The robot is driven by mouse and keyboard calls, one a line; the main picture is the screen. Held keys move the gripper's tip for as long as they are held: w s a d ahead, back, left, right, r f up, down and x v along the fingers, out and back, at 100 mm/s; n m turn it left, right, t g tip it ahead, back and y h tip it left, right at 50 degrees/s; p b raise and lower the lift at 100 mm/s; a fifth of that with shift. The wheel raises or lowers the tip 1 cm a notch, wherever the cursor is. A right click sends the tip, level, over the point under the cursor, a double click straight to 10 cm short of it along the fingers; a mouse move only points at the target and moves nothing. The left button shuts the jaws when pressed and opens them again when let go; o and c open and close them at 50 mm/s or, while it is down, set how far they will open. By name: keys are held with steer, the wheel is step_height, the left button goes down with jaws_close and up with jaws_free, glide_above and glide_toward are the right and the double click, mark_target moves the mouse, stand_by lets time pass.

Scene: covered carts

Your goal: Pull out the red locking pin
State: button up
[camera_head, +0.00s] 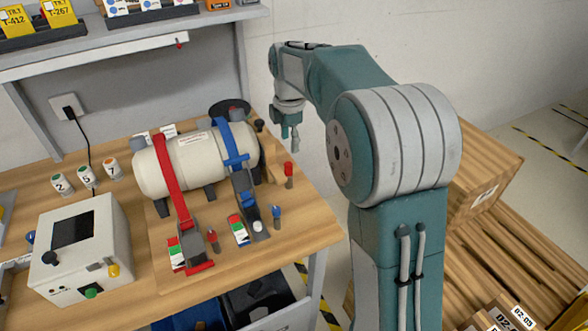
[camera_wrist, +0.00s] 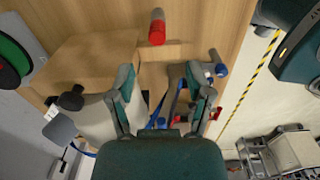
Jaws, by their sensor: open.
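A pin with a bright red top (camera_head: 289,170) stands upright near the table's right edge, to the right of the tank. A red cylinder (camera_wrist: 157,30) shows at the top of the wrist view, beyond my fingertips and apart from them. A smaller pin with a dull red top (camera_head: 213,238) stands beside the red strap's buckle. My gripper (camera_head: 290,138) points down above and behind the bright red pin. In the wrist view my gripper (camera_wrist: 160,80) has its two fingers spread, with nothing between them.
A cream tank (camera_head: 190,158) lies under a red strap (camera_head: 170,170) and a blue strap (camera_head: 232,150). A blue-topped pin (camera_head: 277,213) stands near the front edge. A control box (camera_head: 85,240) sits at left. A shelf hangs above. Crates (camera_head: 485,180) stand at right.

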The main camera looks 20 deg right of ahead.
mark_target(287, 163)
steer(key=shift+w+a+f, duration=0.1)
steer(key=shift+w+f, duration=0.1)
steer(key=shift+w, duration=0.05)
steer(key=shift+a, duration=0.4)
steer(key=shift+d+f, duration=0.2)
steer(key=shift+f, duration=0.2)
step_height(287, 163, down, 8)
steer(key=shift+r, duration=0.15)
steer(key=shift+d+f, duration=0.1)
steer(key=shift+f, duration=0.15)
steer(key=shift+s, duration=0.1)
steer(key=shift+c, duration=0.3)
jaws_close()
steer(key=shift+r, duration=0.1)
